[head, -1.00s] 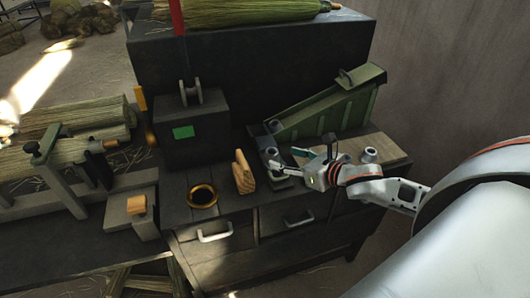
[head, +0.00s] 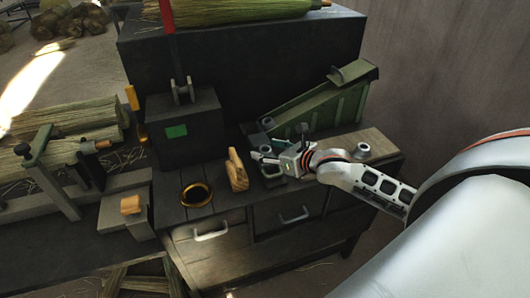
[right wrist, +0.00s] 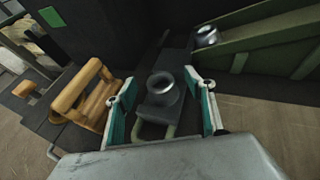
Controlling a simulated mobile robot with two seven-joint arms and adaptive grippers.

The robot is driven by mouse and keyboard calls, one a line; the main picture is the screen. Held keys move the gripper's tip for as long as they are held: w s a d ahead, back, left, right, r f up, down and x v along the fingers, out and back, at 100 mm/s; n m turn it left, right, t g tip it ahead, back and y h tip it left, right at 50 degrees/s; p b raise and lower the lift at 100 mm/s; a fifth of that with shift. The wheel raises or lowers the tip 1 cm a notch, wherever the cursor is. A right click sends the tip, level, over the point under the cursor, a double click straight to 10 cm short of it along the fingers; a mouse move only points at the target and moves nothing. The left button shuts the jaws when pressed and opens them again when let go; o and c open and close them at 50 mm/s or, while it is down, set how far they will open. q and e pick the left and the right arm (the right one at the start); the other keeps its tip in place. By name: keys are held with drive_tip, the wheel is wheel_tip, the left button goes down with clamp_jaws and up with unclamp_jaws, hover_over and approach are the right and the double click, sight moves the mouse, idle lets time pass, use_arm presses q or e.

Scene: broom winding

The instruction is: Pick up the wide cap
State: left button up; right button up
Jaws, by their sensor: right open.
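A grey metal cap with a flared rim (right wrist: 163,88) stands upright on a dark plate, centred between the fingers of my right gripper in the right wrist view. My right gripper (right wrist: 160,108) is open, its two teal-lined fingers on either side of this cap with gaps visible; I cannot tell how far above it they are. In the head view my right gripper (head: 262,157) hides most of this cap. Another grey cap (head: 362,150) stands on the pale board at the right. I cannot tell which is the wide one. My left gripper is not in view.
A wooden block with a handle shape (head: 236,170) stands close left of my right gripper. A green chute (head: 320,110) rises behind, with a small metal piece (right wrist: 207,35) by its lower end. A brass ring (head: 196,194) lies further left.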

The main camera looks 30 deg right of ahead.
drive_tip(key=c, duration=0.9)
drive_tip(key=shift+r, duration=0.1)
